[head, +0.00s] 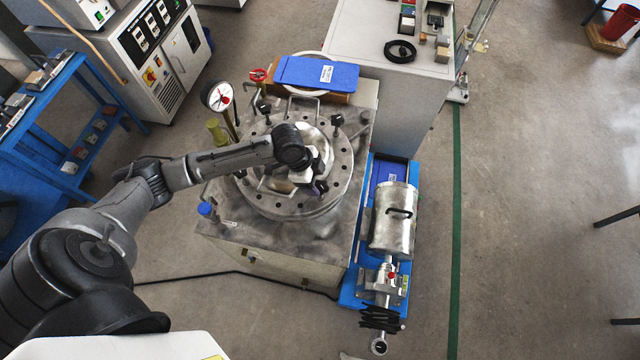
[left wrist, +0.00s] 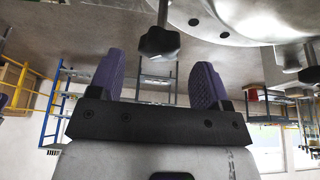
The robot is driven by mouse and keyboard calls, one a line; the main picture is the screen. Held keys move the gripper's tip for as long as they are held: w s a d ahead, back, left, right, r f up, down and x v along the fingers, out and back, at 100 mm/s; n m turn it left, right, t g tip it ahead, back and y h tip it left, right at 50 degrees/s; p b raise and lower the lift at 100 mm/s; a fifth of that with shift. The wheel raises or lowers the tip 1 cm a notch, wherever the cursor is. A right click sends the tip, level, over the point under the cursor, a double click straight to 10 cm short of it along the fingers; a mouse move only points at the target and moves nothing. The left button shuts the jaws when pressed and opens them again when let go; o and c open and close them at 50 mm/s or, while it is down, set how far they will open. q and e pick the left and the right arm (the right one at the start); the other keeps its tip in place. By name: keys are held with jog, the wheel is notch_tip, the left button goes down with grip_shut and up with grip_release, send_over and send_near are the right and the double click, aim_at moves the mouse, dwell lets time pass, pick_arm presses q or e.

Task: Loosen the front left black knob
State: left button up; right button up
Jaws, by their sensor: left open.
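A round metal lid (head: 262,205) with bolt holes around its rim sits on a steel-topped cabinet. Two black knobs stand on its far side, one at the back left (head: 263,106) and one at the right (head: 337,120). My left gripper (head: 316,188) is over the near right part of the lid, its arm hiding much of the middle. In the left wrist view its purple fingers (left wrist: 158,68) are open and empty. A black knob (left wrist: 158,40) shows beyond the fingertips, in line with the gap. Another knob (left wrist: 309,66) is at the right edge. The front left knob is not clear in the head view.
A pressure gauge (head: 218,96) and a brass fitting (head: 217,131) stand left of the lid. A blue folder (head: 316,73) lies behind it. A metal cylinder unit (head: 393,220) on a blue base stands right. Open floor lies farther right.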

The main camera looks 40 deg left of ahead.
aim_at(321, 186)
pick_arm(q)
jog(key=shift+x, duration=1.75)
jog(key=shift+c, duration=0.3)
jog(key=c, duration=0.9)
jog(key=shift+o, duration=0.2)
jog(key=shift+r+p, duration=0.15)
jog(key=shift+p, duration=0.25)
jog(key=n+y+p, duration=0.1)
jog(key=n+p, duration=0.2)
jog(key=p, duration=0.2)
jog(key=n+t+y+p, duration=0.1)
jog(key=n+p, duration=0.3)
jog(key=p, duration=0.1)
jog(key=n+t+y+p, duration=0.1)
jog(key=n+p, duration=0.3)
jog(key=p, duration=0.2)
jog(key=shift+s+d+r+y, duration=0.15)
jog(key=shift+d+y, duration=0.15)
jog(key=n+y+p, duration=0.1)
jog(key=n+p, duration=0.1)
jog(key=n, duration=0.1)
jog(key=shift+n, duration=0.4)
jog(key=shift+f+n+g+y+p, duration=0.15)
jog(key=shift+n+y+p, duration=0.25)
jog(key=shift+n, duration=0.35)
jog(key=shift+f+n+g+y+p, duration=0.15)
jog(key=shift+n+y+p, duration=0.2)
jog(key=shift+n, duration=0.4)
